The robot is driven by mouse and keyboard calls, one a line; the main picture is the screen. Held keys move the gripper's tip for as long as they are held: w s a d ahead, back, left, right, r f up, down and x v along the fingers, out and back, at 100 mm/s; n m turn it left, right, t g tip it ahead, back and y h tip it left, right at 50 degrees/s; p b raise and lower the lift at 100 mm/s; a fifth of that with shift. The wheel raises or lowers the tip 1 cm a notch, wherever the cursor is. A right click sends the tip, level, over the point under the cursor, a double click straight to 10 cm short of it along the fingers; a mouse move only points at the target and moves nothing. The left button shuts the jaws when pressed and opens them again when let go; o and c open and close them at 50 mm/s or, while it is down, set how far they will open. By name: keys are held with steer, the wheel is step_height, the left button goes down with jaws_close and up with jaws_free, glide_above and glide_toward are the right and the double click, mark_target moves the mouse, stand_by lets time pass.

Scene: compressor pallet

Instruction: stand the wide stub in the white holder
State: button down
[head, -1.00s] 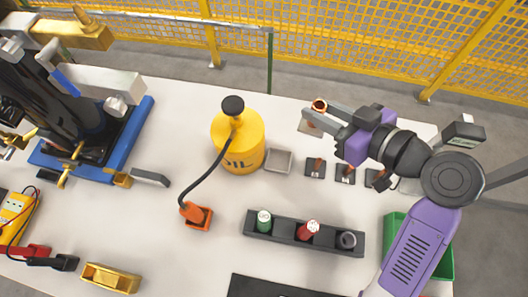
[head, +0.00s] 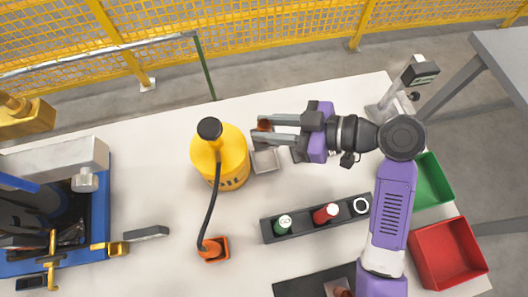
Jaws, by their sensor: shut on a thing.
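My gripper (head: 268,131) is shut on a copper-coloured stub (head: 264,124), which shows at its fingertips and is partly hidden by them. A pale grey square holder (head: 265,161), which seems to be the white holder, sits on the table just right of the yellow oil can. The gripper and stub appear just above and behind it in the picture. I cannot tell the height of the stub over the table. The holder looks empty.
The yellow oil can (head: 220,165) stands close left of the gripper, its dark hose running to an orange block (head: 214,249). A black rack (head: 302,226) holds several pieces. Green (head: 432,182) and red (head: 448,252) bins stand at the right.

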step_height(320, 180, down, 14)
steer(key=shift+r, duration=0.15)
stand_by(0.3)
steer(key=shift+f+b, duration=0.2)
steer(key=shift+b, duration=0.15)
steer(key=c, duration=1.2)
jaws_free()
steer(key=shift+o, duration=0.2)
steer(key=shift+r, duration=0.1)
steer(key=shift+r+p, duration=0.2)
steer(key=shift+p, duration=0.1)
steer(key=b+v, duration=0.1)
steer(key=v, duration=1.1)
steer(key=shift+f, duration=0.1)
